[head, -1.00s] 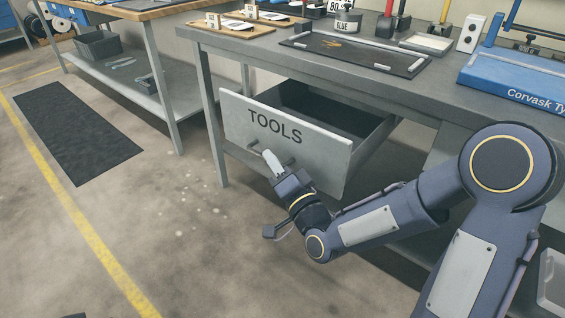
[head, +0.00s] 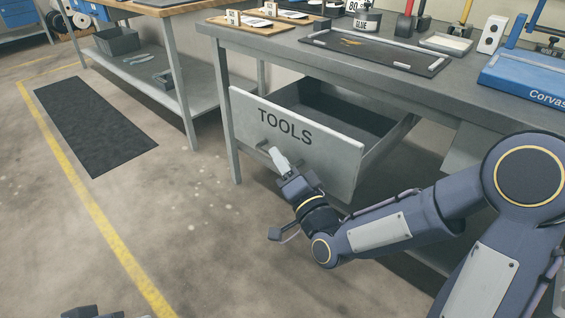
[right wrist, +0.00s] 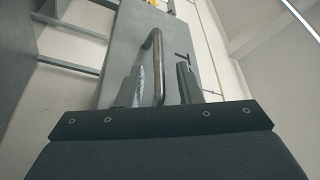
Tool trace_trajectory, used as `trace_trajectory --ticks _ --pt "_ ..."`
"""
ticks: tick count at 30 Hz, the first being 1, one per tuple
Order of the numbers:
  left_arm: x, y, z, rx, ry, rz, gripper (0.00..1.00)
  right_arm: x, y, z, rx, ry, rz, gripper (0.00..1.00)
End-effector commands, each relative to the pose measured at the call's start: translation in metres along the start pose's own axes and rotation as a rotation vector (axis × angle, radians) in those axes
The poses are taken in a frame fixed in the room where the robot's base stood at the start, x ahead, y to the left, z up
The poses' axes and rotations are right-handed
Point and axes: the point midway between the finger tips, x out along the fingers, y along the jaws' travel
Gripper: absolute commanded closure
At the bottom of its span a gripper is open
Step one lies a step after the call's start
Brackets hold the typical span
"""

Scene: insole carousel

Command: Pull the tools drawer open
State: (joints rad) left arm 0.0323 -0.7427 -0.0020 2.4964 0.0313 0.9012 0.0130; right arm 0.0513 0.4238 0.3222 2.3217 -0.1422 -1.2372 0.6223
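The tools drawer (head: 312,136) has a grey front lettered TOOLS and stands pulled out from under the workbench, its dark inside showing. Its bar handle (head: 263,145) is on the front; it also shows in the right wrist view (right wrist: 158,70). My right gripper (head: 279,158) is at the handle. In the right wrist view the bar lies between the two fingers of the gripper (right wrist: 160,85), with a gap visible on the right side, so they look open around it. A dark part at the bottom left edge is probably my left gripper (head: 92,312); its fingers cannot be made out.
The grey workbench (head: 275,42) carries a dark tray (head: 380,52), a glue pot (head: 366,20) and a blue machine (head: 525,78). A second bench with a lower shelf (head: 150,72) stands left.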

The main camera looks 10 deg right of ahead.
Motion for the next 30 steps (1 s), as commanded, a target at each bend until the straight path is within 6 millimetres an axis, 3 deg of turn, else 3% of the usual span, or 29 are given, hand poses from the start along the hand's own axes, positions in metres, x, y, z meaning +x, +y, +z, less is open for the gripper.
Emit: trace_trajectory --ticks 8,15,21,30 --pt "-0.001 0.000 0.000 0.000 0.000 0.000 0.64 -0.010 0.001 0.001 0.001 -0.003 0.003 0.67" --pt "-0.002 0.001 -0.001 0.000 0.000 0.000 0.64 -0.051 0.001 0.001 0.001 -0.003 0.004 0.67" --pt "-0.002 0.001 -0.001 0.000 0.000 0.000 0.64 -0.074 0.001 0.000 0.000 -0.001 0.002 0.67" --pt "-0.002 0.001 -0.001 0.000 0.000 0.000 0.64 -0.078 0.000 0.000 0.000 0.000 0.000 0.67"
